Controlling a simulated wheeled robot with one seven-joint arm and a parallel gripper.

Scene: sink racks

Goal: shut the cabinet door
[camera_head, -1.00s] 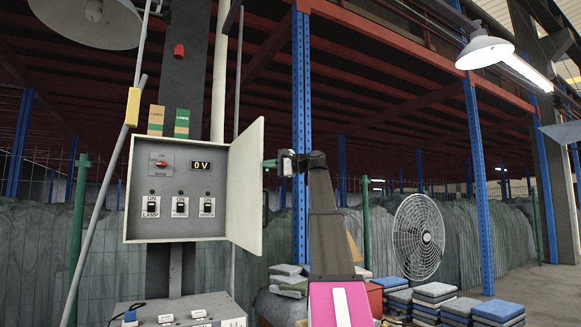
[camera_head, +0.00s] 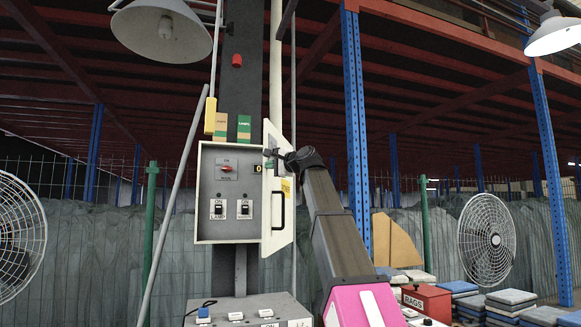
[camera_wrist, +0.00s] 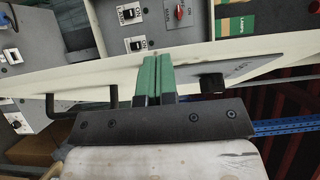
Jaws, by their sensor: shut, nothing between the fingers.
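The grey cabinet (camera_head: 230,190) hangs on a dark post in the head view, its panel of switches partly showing. Its pale door (camera_head: 279,228) stands partly open, hinged on the right, its outer face with a black handle (camera_head: 283,210) toward me. It hides the right part of the panel. My gripper (camera_head: 268,152) is at the door's upper part. In the wrist view my green fingertips (camera_wrist: 157,72) are shut together and lie over the door (camera_wrist: 225,75); whether they touch it I cannot tell. The handle (camera_wrist: 82,106) is to their left there.
A grey switch box (camera_head: 250,310) stands below the cabinet. A slanted pole (camera_head: 175,200) runs at its left. Fans stand at far left (camera_head: 18,235) and right (camera_head: 487,238).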

